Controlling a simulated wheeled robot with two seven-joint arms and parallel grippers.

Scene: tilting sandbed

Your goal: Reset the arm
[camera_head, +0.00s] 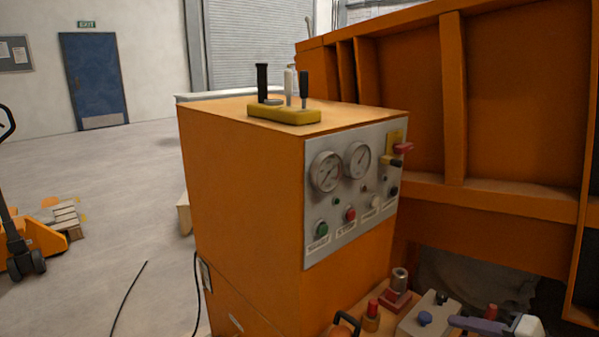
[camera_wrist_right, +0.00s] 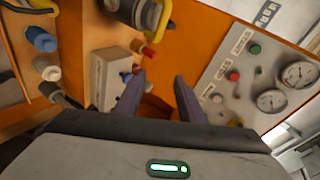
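My right gripper (camera_wrist_right: 160,77) shows in the right wrist view with its two dark fingers apart. No object is between them; an orange surface lies beyond the gap. The grey control panel (camera_wrist_right: 245,75) is to the right of the fingers in that view, tilted in the picture. In the head view this panel (camera_head: 350,225) is on the front of an orange cabinet (camera_head: 245,190), with two gauges, several buttons and a red-tipped lever (camera_head: 403,149). My left gripper is not in view.
A yellow block with upright levers (camera_head: 285,114) stands on the cabinet top. The ribbed orange sandbed wall (camera_head: 520,100) rises at the right. A grey box with a blue knob (camera_head: 425,318) and red fittings (camera_head: 371,318) sit low right. Open floor lies left, with a pallet truck (camera_head: 20,240).

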